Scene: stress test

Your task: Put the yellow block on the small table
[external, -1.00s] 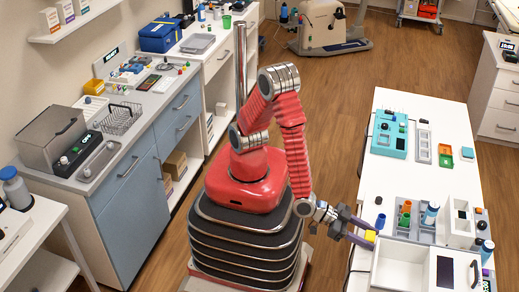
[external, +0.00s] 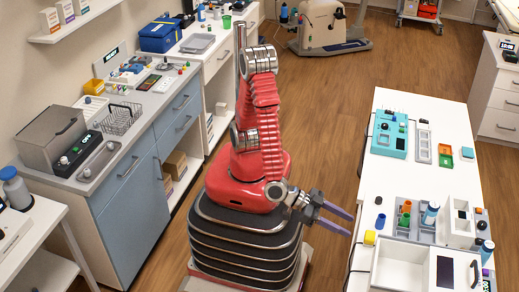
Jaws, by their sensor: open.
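The yellow block (external: 370,237) rests near the left edge of the white table (external: 388,188) on the right, just below a small dark blue cup (external: 380,221). My gripper (external: 350,225) is open and empty, with its purple fingers spread. Its fingertips are to the left of the block and apart from it. I cannot tell for sure which surface is the small table; the block is on the white one at right.
A white open box (external: 400,268) stands beside the block. Grey holders with bottles (external: 431,213) and a teal device (external: 389,135) share the white table. Another white table (external: 50,230) is at lower left. A counter (external: 110,130) stands on the left, with open floor between.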

